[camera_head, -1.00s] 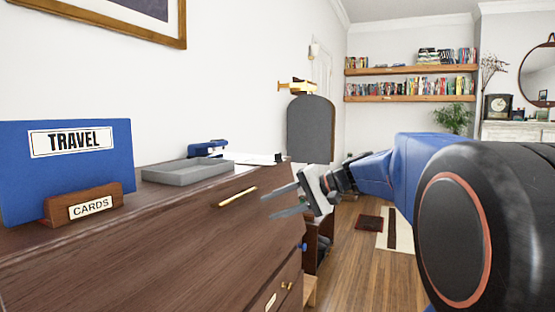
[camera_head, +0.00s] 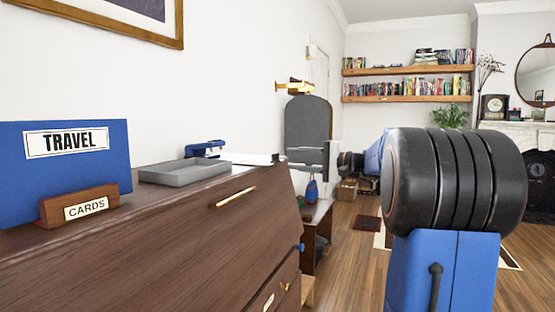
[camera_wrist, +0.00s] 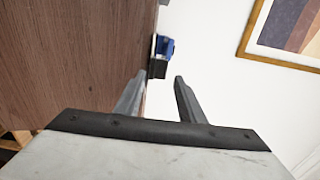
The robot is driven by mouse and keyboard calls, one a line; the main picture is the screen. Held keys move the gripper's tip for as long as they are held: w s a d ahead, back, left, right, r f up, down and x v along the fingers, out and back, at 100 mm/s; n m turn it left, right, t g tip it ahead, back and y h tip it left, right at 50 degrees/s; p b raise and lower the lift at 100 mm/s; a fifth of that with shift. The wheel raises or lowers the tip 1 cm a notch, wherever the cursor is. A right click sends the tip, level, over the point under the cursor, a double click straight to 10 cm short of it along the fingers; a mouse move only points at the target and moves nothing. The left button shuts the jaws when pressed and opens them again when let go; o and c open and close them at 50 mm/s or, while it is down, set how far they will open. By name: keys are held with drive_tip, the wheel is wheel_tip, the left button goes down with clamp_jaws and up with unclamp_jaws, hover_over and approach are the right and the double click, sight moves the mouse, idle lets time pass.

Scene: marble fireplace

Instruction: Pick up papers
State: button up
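White papers (camera_head: 248,158) lie flat on top of the brown wooden dresser (camera_head: 170,225), near its far right end, with a small dark item at their edge. My gripper (camera_head: 293,158) is just past the dresser's far right end, at about the height of its top, with the fingers pointing left toward the papers. In the wrist view my gripper (camera_wrist: 160,77) has its two fingers apart with nothing held between them. The papers cannot be made out clearly in the wrist view.
A grey tray (camera_head: 186,173), a blue desk tool (camera_head: 208,148), a blue TRAVEL folder (camera_head: 60,165) and a wooden CARDS holder (camera_head: 80,205) stand on the dresser. The blue tool also shows in the wrist view (camera_wrist: 166,46).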

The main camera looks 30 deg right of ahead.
sight(277, 157)
drive_tip(key=shift+x, duration=2.75)
drive_tip(key=c, duration=0.8)
wheel_tip(277, 157, up, 3)
drive_tip(key=shift+f, duration=0.25)
drive_tip(key=shift+s, duration=0.1)
drive_tip(key=s+d+r, duration=0.1)
drive_tip(key=s+d, duration=0.1)
drive_tip(key=s, duration=0.1)
drive_tip(key=s+d+r, duration=0.2)
drive_tip(key=s+d, duration=0.1)
drive_tip(key=s, duration=0.1)
drive_tip(key=s+d+r, duration=0.2)
drive_tip(key=s+d, duration=0.1)
drive_tip(key=s, duration=0.1)
drive_tip(key=shift+d, duration=0.25)
